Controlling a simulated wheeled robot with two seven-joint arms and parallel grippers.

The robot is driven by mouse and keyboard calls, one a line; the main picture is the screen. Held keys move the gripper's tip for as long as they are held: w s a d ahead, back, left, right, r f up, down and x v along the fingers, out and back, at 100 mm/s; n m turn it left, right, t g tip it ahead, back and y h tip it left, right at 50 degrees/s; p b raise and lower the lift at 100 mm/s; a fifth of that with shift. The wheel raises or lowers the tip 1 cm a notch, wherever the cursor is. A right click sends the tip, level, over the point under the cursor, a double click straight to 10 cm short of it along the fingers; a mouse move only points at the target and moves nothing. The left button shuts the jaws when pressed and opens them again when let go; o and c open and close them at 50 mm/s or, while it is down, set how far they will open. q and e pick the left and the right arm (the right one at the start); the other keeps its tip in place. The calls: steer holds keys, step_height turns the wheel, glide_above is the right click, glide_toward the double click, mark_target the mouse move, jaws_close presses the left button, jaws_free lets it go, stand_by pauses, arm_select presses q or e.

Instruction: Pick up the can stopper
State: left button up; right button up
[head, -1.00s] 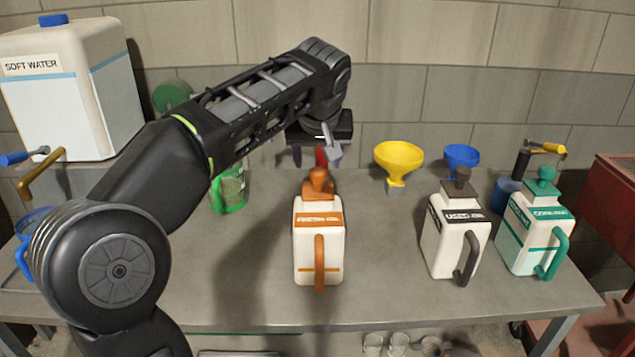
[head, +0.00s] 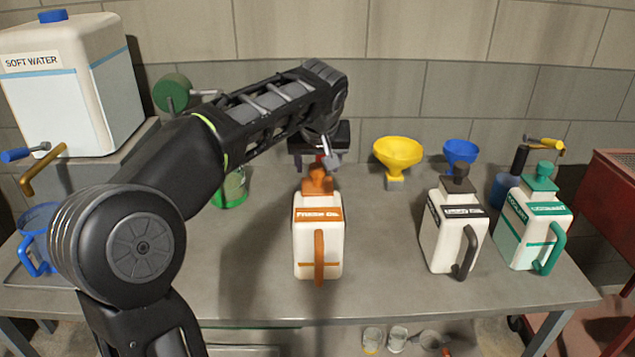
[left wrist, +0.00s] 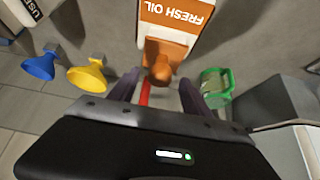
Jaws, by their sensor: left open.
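Three white cans stand on the grey table. The fresh oil can (head: 318,245) has an orange band, handle and stopper (head: 318,181). The used oil can (head: 455,232) has a dark stopper (head: 460,172), and the coolant can (head: 534,230) a green one (head: 541,178). My left gripper (head: 318,166) is just behind and above the orange stopper, pointing down. In the left wrist view, the orange stopper (left wrist: 161,72) lies ahead of the open fingers (left wrist: 158,88), roughly between them; contact cannot be told. My right gripper is not in view.
A yellow funnel (head: 398,155) and a blue funnel (head: 460,152) are at the back right. A green container (head: 231,188) stands behind my left arm. A large soft water tank (head: 70,90) and a blue jug (head: 38,235) are at left. The front table strip is clear.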

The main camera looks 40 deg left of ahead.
mark_target(317, 166)
arm_select(q)
steer(key=shift+x, duration=1.6)
steer(key=shift+r, duration=0.1)
jaws_close()
